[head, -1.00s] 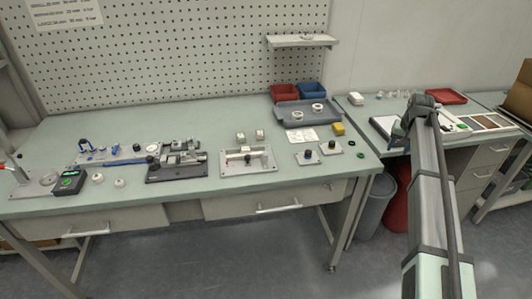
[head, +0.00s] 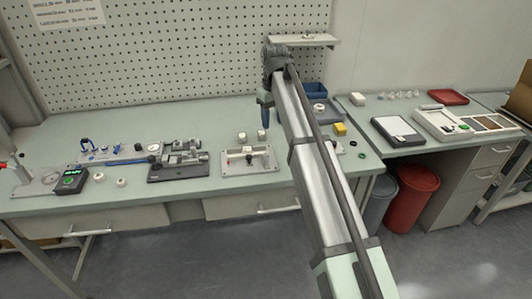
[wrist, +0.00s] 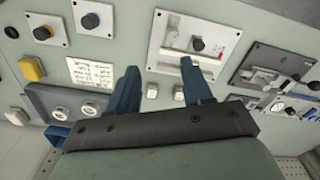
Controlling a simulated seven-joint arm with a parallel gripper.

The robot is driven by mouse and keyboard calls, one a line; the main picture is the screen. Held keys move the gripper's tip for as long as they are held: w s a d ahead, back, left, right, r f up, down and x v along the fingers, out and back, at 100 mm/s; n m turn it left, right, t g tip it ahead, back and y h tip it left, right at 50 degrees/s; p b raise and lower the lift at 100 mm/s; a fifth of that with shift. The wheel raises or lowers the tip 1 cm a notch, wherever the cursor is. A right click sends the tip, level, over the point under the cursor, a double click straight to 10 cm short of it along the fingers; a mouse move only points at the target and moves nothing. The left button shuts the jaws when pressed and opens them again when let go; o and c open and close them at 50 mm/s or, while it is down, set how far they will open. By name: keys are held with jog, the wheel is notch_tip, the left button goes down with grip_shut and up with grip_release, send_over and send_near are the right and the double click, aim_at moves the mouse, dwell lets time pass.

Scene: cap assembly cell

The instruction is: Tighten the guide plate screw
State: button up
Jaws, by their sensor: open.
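A light rectangular plate fixture (head: 262,166) sits on the main bench, right of the dark fixture. In the wrist view the plate (wrist: 227,35) lies beyond my fingertips and carries a dark round knob (wrist: 198,44) beside a pale bar. I cannot tell for certain which part is the guide plate screw. My gripper (head: 265,122) hangs above the bench behind the plate in the head view. In the wrist view my gripper's (wrist: 159,66) blue fingers are apart, with nothing held between them. The fingers are apart from the fixture.
Two small white blocks (wrist: 152,90) (wrist: 179,92) stand near the fingers. The dark fixture (head: 180,162) is left of the plate. A yellow block (head: 340,129), a blue bin (head: 315,89) and a grey tray (wrist: 38,98) are to the right. My arm covers part of the bench's right side.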

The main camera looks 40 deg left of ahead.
aim_at(266, 154)
jog(key=shift+n, duration=0.3)
jog(key=f, duration=0.4)
jog(key=s+a+f, duration=0.1)
jog(key=f, duration=0.4)
jog(key=s+f, duration=0.1)
jog(key=f, duration=0.3)
jog(key=shift+a+f, duration=0.15)
jog(key=shift+a, duration=0.05)
grip_shut()
